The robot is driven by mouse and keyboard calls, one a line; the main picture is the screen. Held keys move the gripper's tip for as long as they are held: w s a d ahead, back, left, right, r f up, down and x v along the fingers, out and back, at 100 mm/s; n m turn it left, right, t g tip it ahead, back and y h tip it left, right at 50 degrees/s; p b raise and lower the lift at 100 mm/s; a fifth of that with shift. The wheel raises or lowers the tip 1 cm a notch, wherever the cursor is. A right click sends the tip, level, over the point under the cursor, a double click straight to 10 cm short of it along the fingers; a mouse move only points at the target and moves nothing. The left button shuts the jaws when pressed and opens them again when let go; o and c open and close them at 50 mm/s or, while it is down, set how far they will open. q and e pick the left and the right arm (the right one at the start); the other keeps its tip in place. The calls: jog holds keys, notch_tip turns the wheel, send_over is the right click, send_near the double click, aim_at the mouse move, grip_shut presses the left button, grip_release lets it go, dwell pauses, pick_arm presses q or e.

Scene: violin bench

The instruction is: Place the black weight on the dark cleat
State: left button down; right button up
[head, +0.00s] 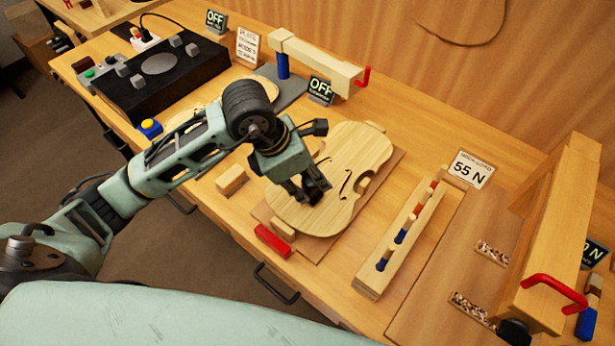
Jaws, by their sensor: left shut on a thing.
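My left gripper (308,194) is low over the violin plate (347,154), a pale wooden body with dark f-holes. It is shut on a small black thing, which I take to be the black weight; it blends with the dark fingers and is mostly hidden by them. I cannot tell whether the weight touches the plate. I cannot make out the dark cleat; the gripper and wrist cover part of the plate. My right gripper is not in view.
A red block (272,241) and a wooden block (231,180) flank the plate. A peg rack (405,245) stands to its right, then a wooden press (558,235) with a red handle. A black control box (165,75) and a clamp beam (315,62) stand behind.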

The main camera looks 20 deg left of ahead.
pick_arm(q)
jog(key=c, duration=1.4)
grip_release()
jog(key=shift+f, duration=0.1)
jog(key=shift+o, duration=0.3)
jog(key=shift+r+p, duration=0.3)
jog(key=shift+p, duration=0.05)
jog(key=b+v, duration=0.1)
jog(key=v, duration=1.1)
jog(key=shift+b, duration=0.35)
jog(key=shift+f, duration=0.15)
